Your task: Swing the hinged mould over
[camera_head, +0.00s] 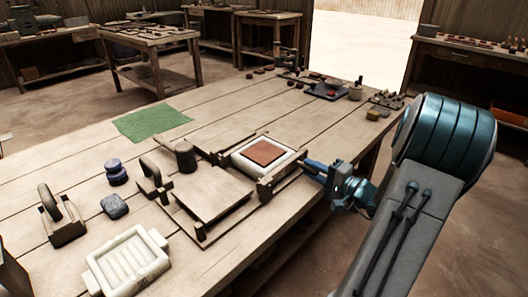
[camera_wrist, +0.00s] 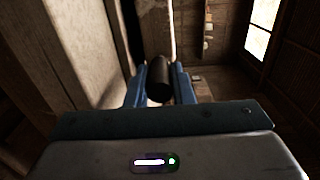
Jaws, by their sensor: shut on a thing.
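The hinged mould is a wooden frame with a pale, white-rimmed part (camera_head: 240,163) at its right end. A red-brown clay slab (camera_head: 265,152) lies inside the pale rim. A flat wooden board (camera_head: 212,192) lies to its left within the same wooden framework. My gripper (camera_head: 316,168) is at the right side of the mould, near the table's edge. In the wrist view the blue fingers are shut on a dark round handle (camera_wrist: 160,82). The handle's join to the mould is hidden in both views.
A green cloth (camera_head: 152,123) lies behind. Small tools (camera_head: 330,90) lie at the far end. The near right table edge is clear.

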